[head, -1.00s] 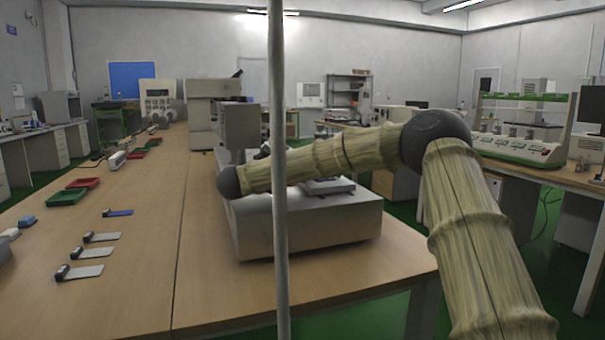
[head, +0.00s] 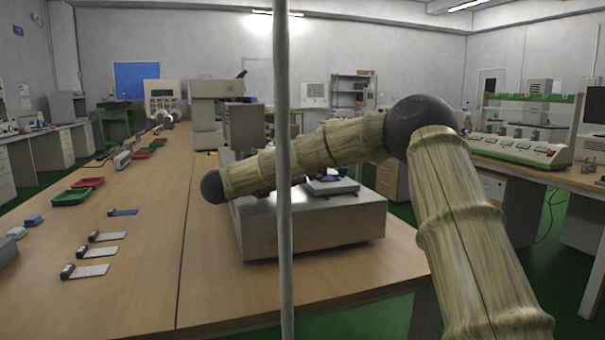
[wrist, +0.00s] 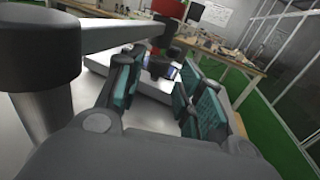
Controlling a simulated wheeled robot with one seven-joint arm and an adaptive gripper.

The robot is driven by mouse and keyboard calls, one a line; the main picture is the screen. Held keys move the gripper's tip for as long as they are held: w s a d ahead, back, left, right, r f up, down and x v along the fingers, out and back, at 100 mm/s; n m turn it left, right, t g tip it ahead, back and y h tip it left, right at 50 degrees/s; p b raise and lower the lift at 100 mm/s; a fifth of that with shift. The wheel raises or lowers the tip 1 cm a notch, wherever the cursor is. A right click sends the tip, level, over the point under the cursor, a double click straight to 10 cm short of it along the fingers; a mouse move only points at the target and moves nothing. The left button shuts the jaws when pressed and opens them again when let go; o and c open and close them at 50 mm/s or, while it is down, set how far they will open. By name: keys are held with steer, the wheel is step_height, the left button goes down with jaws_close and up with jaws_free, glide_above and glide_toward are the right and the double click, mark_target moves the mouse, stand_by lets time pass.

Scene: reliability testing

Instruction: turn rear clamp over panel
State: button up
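The test machine has a wide grey base (head: 345,225) on the near table, with a grey upright block (head: 243,125) behind. A flat pale plate, perhaps the panel (head: 333,186), lies on its top. My arm hides part of the fixture in the head view, and my gripper is not visible there. In the wrist view my gripper (wrist: 161,72) is open, with its teal-padded fingers apart. A small dark piece (wrist: 158,66) shows beyond and between the fingertips; I cannot tell whether it is the rear clamp. No contact is visible.
A grey bar (wrist: 115,37) with a dark round cap (wrist: 45,48) is close on the left in the wrist view. Several small plates and a green tray (head: 70,197) lie on the left tabletop. A thin pole (head: 282,170) crosses the head view.

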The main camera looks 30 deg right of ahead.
steer(key=shift+s+a, duration=0.15)
steer(key=shift+a, duration=1.55)
steer(key=shift+s+a, duration=0.1)
steer(key=shift+a, duration=1.55)
